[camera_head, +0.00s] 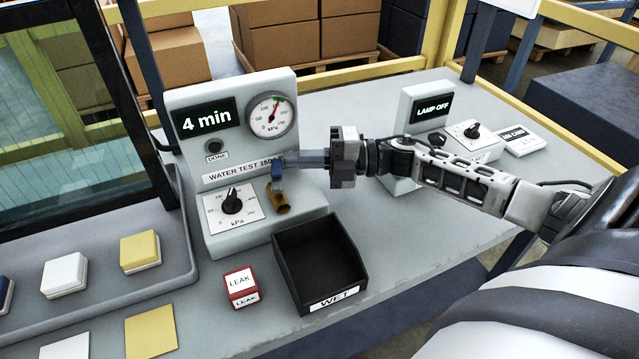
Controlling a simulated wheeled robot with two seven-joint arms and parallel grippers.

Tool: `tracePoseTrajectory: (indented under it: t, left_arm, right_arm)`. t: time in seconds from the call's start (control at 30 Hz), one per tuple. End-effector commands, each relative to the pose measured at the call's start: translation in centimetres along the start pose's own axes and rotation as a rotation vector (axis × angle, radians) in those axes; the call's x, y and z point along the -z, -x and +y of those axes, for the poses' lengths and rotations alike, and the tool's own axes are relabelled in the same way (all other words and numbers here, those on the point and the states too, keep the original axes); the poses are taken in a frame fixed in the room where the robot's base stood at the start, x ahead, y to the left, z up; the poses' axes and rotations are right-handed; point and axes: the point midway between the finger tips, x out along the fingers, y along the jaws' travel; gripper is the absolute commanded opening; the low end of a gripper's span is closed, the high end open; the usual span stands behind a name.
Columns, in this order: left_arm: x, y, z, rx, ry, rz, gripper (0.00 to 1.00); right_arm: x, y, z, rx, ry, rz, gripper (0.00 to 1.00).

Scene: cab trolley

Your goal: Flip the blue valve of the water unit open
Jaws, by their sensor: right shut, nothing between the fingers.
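The water unit (185,158) stands upright on the grey table, with a "4 min" display, a round pressure gauge (270,114) and a black kPa knob (232,202). The small blue valve (276,173) sits on its front, above a brass spout (279,199). My right gripper (284,161) reaches in from the right, shut and with nothing between the fingers. Its fingertips are at the upper end of the blue valve and partly cover the unit's label; I cannot tell whether they touch the valve. My left gripper is not in view.
A black "WET" bin (322,303) and a red and white "LEAK" block (241,286) stand in front of the unit. A lamp unit (421,112) stands behind my right arm. Yellow and white blocks lie at left by a glass screen (80,120).

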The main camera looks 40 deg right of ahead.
Motion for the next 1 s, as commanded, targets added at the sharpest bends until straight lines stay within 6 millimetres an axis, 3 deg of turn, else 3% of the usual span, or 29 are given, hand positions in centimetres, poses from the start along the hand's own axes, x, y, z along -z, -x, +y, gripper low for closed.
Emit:
tracePoseTrajectory:
  t: [1.0]
  left_arm:
    - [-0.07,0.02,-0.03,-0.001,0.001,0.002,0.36]
  right_arm:
    - [-0.13,-0.67,0.01,-0.001,0.0,0.001,0.0]
